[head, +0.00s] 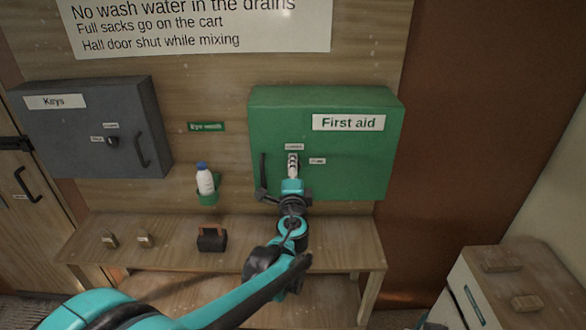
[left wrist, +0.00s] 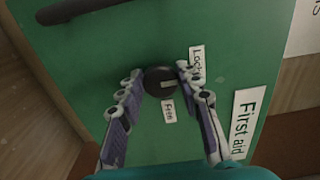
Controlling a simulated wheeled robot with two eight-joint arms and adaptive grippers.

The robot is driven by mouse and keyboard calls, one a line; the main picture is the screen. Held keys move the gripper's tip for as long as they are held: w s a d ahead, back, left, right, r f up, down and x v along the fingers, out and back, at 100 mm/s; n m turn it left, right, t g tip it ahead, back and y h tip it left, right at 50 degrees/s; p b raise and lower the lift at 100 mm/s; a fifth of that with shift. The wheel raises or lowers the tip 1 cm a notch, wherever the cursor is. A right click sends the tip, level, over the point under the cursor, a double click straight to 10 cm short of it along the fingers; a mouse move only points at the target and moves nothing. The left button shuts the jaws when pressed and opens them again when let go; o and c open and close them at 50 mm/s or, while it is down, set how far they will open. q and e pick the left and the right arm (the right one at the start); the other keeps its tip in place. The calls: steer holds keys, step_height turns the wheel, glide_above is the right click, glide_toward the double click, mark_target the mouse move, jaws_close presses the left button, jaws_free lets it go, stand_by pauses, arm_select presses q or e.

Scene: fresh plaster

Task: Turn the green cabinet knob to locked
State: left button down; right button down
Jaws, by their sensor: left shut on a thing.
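The green First aid cabinet (head: 350,180) hangs on the wood panel; its front fills most of the left wrist view (left wrist: 100,45). Its knob (left wrist: 154,77) is round and dark with a pale mark. The mark points right in that view, nearer the Locked label (left wrist: 196,63) than the Free label (left wrist: 168,109). My left gripper (head: 292,158) is at the cabinet front and hides the knob in the head view. In the left wrist view its fingertips (left wrist: 160,80) are shut on the knob from both sides. My right gripper is not in view.
A black handle (head: 263,172) stands out just left of my left gripper. A grey Keys cabinet (head: 65,135), a bottle (head: 204,182) in a green holder and a bench (head: 175,258) with small objects are nearby.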

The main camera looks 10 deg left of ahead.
arm_select(q)
steer(key=c, duration=1.1)
jaws_free()
steer(key=s+d, duration=0.2)
steer(key=s, duration=0.9)
steer(key=shift+s+d, duration=0.2)
steer(key=shift+s, duration=0.2)
